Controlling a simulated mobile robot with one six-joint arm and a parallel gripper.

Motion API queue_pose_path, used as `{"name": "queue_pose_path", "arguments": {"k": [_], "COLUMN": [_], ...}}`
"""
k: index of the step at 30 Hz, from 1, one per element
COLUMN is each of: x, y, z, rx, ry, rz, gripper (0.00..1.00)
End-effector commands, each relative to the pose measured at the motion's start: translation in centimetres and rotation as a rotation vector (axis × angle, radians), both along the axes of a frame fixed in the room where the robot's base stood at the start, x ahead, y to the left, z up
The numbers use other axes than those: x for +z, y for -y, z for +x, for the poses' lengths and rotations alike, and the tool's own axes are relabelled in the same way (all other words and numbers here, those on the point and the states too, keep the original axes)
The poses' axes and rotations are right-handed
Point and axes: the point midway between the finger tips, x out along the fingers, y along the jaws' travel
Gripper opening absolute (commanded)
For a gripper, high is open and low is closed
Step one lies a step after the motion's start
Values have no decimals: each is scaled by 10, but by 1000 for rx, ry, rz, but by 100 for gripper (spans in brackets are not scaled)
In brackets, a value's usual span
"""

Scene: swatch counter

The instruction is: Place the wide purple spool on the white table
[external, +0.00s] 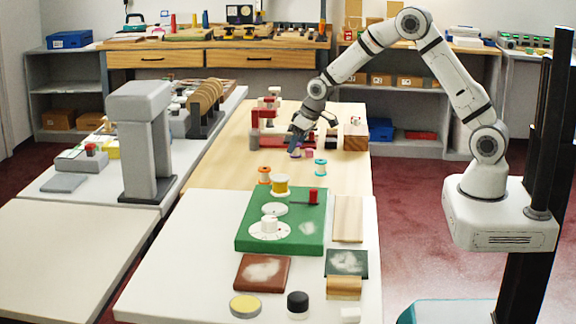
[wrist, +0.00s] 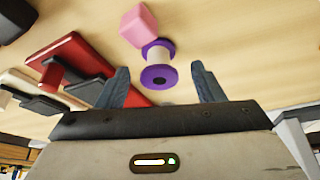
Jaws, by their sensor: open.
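The purple spool (wrist: 158,76) has wide purple flanges and a pale core. In the wrist view it lies between the tips of my open gripper (wrist: 160,67), with a gap on each side. In the external view my gripper (external: 296,140) is low over the wooden table, and the purple spool (external: 295,153) shows just below it, partly hidden by the fingers. A white table (external: 180,245) stands at the front, joined to the wooden one. Another white surface (external: 70,250) is at the left.
A pink block (wrist: 138,24) touches or nearly touches the spool. A red item (wrist: 75,60) lies left of the fingers. An orange spool (external: 264,174) and a teal spool (external: 320,167) stand nearby.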

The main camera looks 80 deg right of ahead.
Motion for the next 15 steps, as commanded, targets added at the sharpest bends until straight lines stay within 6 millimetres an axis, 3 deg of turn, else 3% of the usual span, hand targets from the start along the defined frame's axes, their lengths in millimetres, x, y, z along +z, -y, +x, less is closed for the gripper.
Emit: {"name": "queue_pose_path", "arguments": {"k": [4,12,15], "x": [-15,-18,-18], "y": [2,3,3], "z": [6,7,7], "rx": [0,0,0], "ry": [-1,0,0], "rz": [0,0,0], "gripper": [61,61,54]}}
